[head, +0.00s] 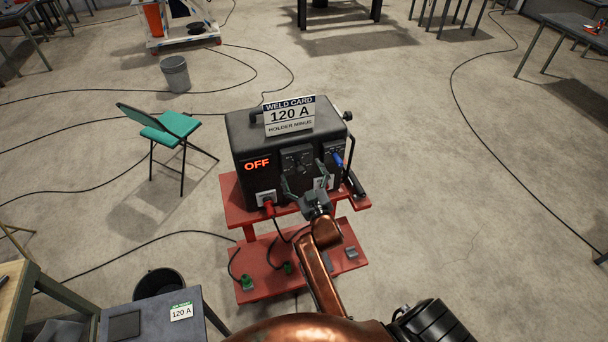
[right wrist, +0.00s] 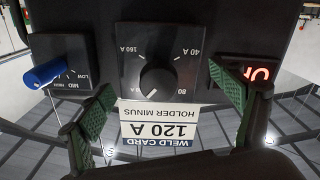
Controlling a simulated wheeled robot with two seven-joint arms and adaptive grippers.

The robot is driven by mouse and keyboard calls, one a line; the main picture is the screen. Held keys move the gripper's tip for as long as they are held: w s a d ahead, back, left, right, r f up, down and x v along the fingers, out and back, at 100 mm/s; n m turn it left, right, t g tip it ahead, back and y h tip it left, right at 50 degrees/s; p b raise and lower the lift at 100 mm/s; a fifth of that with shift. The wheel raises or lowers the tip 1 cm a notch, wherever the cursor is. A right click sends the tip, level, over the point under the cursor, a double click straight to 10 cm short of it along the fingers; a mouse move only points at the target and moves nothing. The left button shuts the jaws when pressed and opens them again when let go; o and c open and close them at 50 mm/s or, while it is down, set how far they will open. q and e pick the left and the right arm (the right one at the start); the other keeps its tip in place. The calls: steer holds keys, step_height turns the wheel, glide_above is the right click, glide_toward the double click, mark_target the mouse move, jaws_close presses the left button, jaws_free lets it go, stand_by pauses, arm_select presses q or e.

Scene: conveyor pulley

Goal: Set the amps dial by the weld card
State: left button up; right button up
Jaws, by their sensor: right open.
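The black welder (head: 262,135) stands on a red cart, its lit display (head: 257,165) reading OFF. The weld card (head: 290,116) on top reads 120 A, HOLDER MINUS; it shows upside down in the right wrist view (right wrist: 160,125). The amps dial (right wrist: 158,84) is a round black knob on a panel marked 40 A, 80 A and 160 A, with another label partly covered. I cannot clearly tell its setting. My right gripper (head: 303,184) is open in front of the dial; its green-padded fingers (right wrist: 168,108) stand either side, apart from the knob. My left gripper is not in view.
A blue range switch (right wrist: 45,74) is beside the dial, near the right finger in the head view. The red cart (head: 262,270) has a lower shelf. A green chair (head: 170,128) stands left; a grey table (head: 150,318) is front left.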

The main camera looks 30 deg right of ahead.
steer(key=o, duration=0.3)
steer(key=shift+s, duration=0.1)
